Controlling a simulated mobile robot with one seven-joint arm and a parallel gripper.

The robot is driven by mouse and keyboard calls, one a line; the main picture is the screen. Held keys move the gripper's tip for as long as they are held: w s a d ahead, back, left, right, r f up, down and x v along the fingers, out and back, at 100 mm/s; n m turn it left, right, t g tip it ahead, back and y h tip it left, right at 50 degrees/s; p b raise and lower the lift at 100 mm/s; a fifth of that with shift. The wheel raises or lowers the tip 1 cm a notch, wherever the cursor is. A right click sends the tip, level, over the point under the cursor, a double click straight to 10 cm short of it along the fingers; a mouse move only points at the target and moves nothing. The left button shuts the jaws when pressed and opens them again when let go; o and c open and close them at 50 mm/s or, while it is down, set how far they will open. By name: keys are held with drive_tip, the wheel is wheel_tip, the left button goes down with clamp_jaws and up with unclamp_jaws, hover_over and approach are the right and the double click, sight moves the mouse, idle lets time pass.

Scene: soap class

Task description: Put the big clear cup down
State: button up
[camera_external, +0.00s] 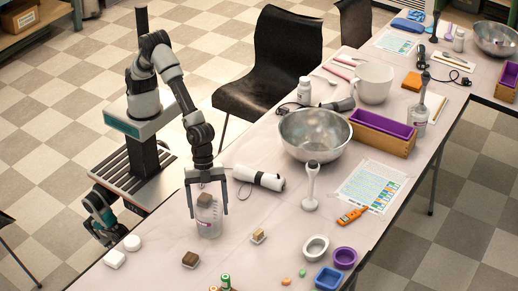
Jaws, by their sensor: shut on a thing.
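The big clear cup (208,228) is upright at the near part of the table, between the two fingers of my gripper (207,212). My gripper points down from above and is shut on the cup's sides. A brownish block shape shows at the cup's top, between the fingers; I cannot tell whether it is in the cup or part of the gripper. The cup's base is at or very close to the table top (165,235); I cannot tell whether it touches. The fingers hide the cup's side edges.
A brown soap block (190,260) and a small tan block (258,236) lie nearby. White pieces (115,259) are at the left edge. Bare table surrounds the cup.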

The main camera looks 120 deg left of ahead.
drive_tip(key=shift+r, duration=0.1)
drive_tip(key=shift+f, duration=0.2)
drive_tip(key=o, duration=1.3)
drive_tip(key=p+v, duration=0.2)
drive_tip(key=v, duration=1)
drive_tip(key=shift+r, duration=0.2)
